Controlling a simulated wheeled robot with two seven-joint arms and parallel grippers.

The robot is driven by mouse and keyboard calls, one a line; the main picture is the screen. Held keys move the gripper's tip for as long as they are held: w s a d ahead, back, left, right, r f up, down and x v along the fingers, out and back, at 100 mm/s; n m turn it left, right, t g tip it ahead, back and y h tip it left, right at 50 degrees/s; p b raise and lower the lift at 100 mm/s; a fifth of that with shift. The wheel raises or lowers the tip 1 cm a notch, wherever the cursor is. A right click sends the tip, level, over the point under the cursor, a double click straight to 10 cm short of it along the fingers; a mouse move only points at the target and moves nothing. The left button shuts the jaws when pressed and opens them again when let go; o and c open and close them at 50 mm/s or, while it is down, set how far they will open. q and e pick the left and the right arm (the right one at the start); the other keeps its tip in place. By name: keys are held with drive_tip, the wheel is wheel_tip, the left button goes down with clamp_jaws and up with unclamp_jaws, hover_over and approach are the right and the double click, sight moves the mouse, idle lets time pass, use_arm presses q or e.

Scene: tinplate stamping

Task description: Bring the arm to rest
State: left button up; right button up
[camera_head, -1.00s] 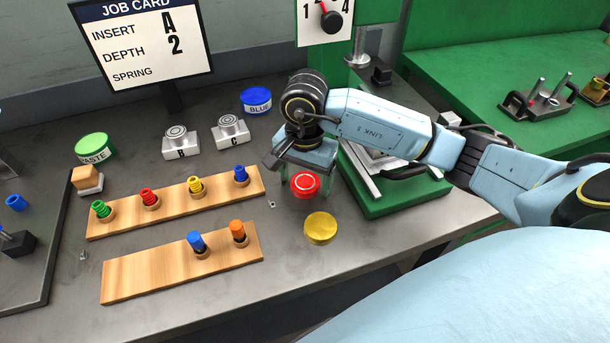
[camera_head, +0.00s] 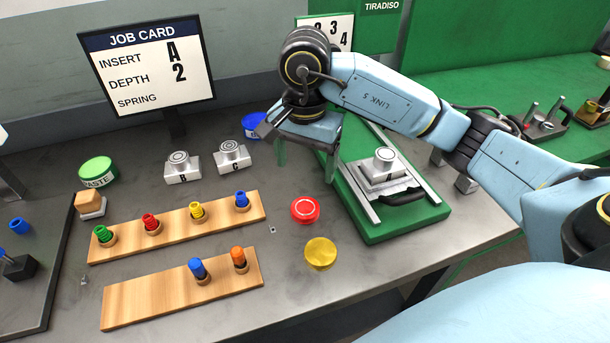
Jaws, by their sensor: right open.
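My right arm (camera_head: 385,98) comes in from the right, pale blue with dark joints, and reaches over the back of the bench. My right gripper (camera_head: 307,160) points down at its end, with its greenish fingers spread apart and nothing between them. It hangs above the bench, behind the red button (camera_head: 305,210) and left of the green press base (camera_head: 385,228). My left gripper is not in view.
A metal insert (camera_head: 385,160) sits on the press slide. Inserts B (camera_head: 182,167) and C (camera_head: 233,156) stand on the bench. Two wooden racks (camera_head: 130,248) hold coloured springs. A yellow disc (camera_head: 320,253) lies in front. The job card (camera_head: 150,70) stands behind.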

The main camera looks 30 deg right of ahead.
drive_tip(key=shift+r, duration=0.3)
drive_tip(key=shift+r, duration=0.1)
